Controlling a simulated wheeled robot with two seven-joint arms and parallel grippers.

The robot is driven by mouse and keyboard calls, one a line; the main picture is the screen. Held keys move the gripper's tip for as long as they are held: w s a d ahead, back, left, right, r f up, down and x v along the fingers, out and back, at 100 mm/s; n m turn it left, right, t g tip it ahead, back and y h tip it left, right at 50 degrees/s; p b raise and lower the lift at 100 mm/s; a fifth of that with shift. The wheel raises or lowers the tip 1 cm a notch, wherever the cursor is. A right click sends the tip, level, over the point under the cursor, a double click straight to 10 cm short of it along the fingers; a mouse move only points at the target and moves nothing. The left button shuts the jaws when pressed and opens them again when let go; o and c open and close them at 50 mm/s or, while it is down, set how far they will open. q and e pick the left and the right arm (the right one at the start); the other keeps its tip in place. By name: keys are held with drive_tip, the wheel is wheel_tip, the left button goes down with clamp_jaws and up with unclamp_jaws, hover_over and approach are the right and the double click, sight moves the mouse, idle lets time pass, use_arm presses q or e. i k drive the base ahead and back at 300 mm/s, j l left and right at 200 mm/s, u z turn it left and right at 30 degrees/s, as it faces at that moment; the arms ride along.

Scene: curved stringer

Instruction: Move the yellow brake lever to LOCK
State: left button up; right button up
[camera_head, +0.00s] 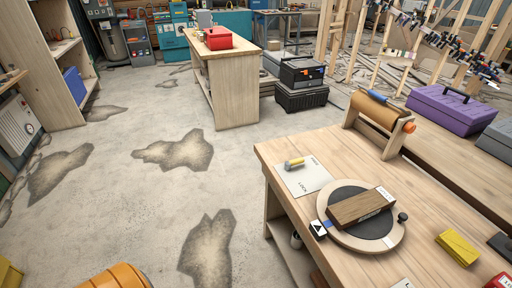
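The yellow brake lever (290,165) is a small yellow piece with a grey end, at the upper left of a white plate (310,180) on the wooden bench at right. Black lettering that seems to read LOCK runs along the plate's lower part, below the lever. More small lettering sits right of the lever, too small to read. The lever lies nearer the upper lettering than the LOCK lettering. Neither of my grippers shows in the head view, and nothing touches the lever.
Beside the plate is a round turntable (394,239) with a dark wooden block (361,207) on it. A roll on a wooden stand (378,115) is at the bench's back. A yellow block (457,247) lies at right. Open concrete floor (150,200) lies left of the bench.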

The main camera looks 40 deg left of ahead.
sight(287, 164)
drive_tip(key=u, duration=0.85)
